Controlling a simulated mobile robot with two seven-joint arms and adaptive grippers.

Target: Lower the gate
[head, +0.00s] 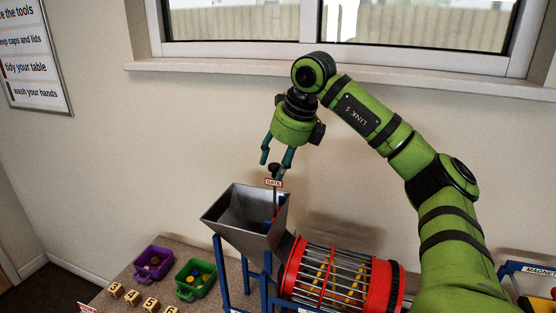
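The gate (274,198) is a thin upright rod with a dark knob on top and a white "GATE" label with a red edge. It stands up at the back right of the grey metal hopper (228,217), and its lower end is hidden inside. My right gripper (275,164) points down just above the label, its teal fingers apart. The dark knob is close under the fingertips, near the right-hand finger. I cannot tell whether they touch. My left gripper is out of view.
A red drum with metal bars (335,275) lies beside the hopper on a blue frame. A purple bin (154,263) and a green bin (196,279) hold small pieces. Numbered blocks (132,297) stand in front. A blue magnet stand (530,271) is at right; the wall is behind.

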